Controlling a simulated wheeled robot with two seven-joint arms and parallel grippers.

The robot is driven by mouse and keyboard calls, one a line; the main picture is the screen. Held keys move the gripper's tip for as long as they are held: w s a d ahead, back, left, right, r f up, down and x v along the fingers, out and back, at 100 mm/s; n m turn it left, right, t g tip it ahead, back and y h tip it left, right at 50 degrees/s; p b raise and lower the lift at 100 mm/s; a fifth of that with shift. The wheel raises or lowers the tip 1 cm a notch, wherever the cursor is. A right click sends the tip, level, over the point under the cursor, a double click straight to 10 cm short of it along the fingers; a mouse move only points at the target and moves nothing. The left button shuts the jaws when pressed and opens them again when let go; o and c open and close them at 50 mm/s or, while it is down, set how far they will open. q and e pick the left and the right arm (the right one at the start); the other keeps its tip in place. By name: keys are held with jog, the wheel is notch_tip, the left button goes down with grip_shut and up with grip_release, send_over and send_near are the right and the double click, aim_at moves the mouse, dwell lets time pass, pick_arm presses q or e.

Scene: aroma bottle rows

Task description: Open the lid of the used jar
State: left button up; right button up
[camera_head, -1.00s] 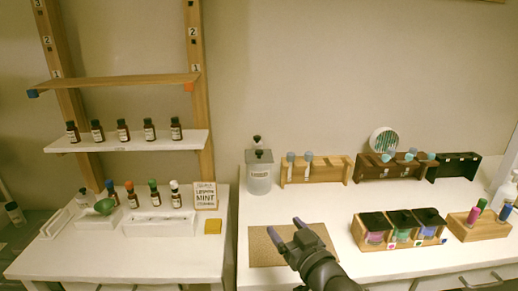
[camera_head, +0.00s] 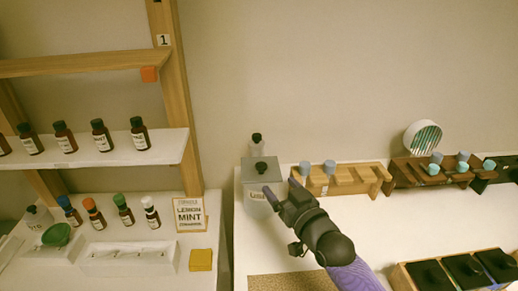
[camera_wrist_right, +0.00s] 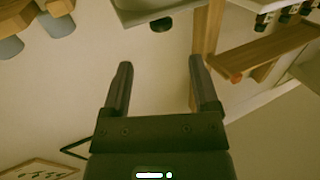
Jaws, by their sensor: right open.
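The used jar (camera_head: 257,205) is a pale grey box-like container at the left end of the right-hand counter. Its grey lid (camera_head: 250,172) is on, with a small dark knob (camera_head: 261,167) on top. My right gripper (camera_head: 280,189) is open and empty, just right of the jar in the head view, its fingers pointing toward it. In the right wrist view, the picture is upside down; the gripper (camera_wrist_right: 160,64) has nothing between its fingers. The lid's dark knob (camera_wrist_right: 162,24) shows ahead of them near the top edge. My left gripper is not in view.
A dark-capped bottle (camera_head: 257,147) stands behind the jar. A wooden rack (camera_head: 355,176) with blue-topped bottles is close on the right. Dark-lidded boxes (camera_head: 465,271) are at lower right. On the left are a bottle shelf (camera_head: 100,157), a sign (camera_head: 190,214) and a yellow block (camera_head: 201,260).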

aim_at(263, 167)
jog(key=b+x, duration=0.4)
jog(key=x, duration=0.4)
jog(key=shift+w+a+f, duration=0.15)
jog(key=shift+w+a, duration=0.1)
jog(key=shift+w, duration=0.05)
jog(key=shift+w+a+r+b, duration=0.2)
jog(key=shift+w+b, duration=0.1)
jog(key=shift+w, duration=0.1)
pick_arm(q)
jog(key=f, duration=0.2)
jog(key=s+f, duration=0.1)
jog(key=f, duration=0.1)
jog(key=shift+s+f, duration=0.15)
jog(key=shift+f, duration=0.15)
pick_arm(e)
grip_shut()
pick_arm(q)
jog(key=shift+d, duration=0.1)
